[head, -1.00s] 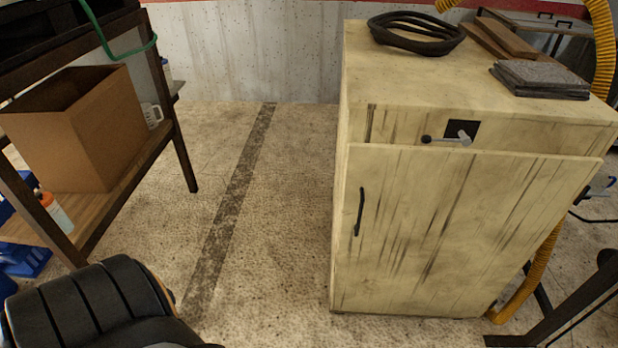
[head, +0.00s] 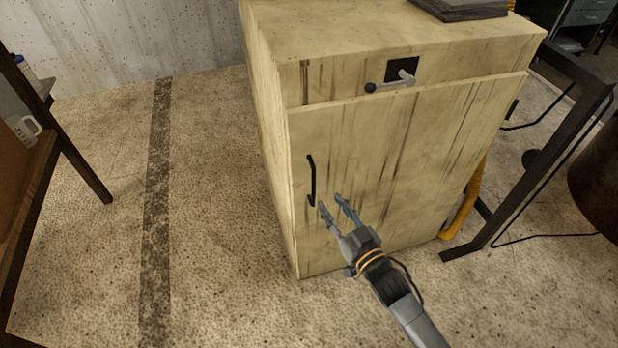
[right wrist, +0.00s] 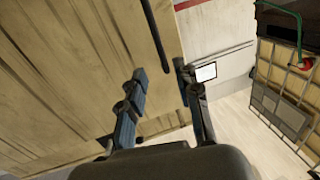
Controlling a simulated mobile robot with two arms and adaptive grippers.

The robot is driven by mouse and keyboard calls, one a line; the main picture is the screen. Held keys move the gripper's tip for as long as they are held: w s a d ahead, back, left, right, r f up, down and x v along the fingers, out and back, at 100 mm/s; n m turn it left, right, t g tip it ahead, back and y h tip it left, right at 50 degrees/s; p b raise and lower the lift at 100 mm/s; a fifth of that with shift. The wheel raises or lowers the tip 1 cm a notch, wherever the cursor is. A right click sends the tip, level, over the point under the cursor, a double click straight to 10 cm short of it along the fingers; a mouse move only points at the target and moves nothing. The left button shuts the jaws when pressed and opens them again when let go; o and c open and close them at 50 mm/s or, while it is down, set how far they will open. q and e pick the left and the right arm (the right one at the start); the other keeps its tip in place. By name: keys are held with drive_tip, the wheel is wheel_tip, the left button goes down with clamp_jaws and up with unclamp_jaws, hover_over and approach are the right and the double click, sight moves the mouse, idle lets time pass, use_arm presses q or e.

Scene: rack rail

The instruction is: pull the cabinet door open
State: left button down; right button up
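The pale wooden cabinet (head: 270,110) stands on the floor, right of centre in the head view. Its door (head: 410,160) looks shut. The black bar handle (head: 312,180) runs upright near the door's left edge. My right gripper (head: 333,203) is open, its fingertips just right of the handle's lower end. In the right wrist view the handle (right wrist: 156,37) runs down towards the space between the open fingertips (right wrist: 160,76); I cannot tell if they touch it. A grey lever with a dark knob (head: 390,81) sits above the door. My left gripper is not in view.
A dark metal stand (head: 540,165) and a yellow hose (head: 465,200) are close to the cabinet's right side. A brown shelf unit (head: 60,130) stands at the left. The floor (head: 215,200) between shelf and cabinet is clear.

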sight(314, 182)
drive_tip(key=x, duration=1)
drive_tip(key=shift+f, duration=0.15)
clamp_jaws()
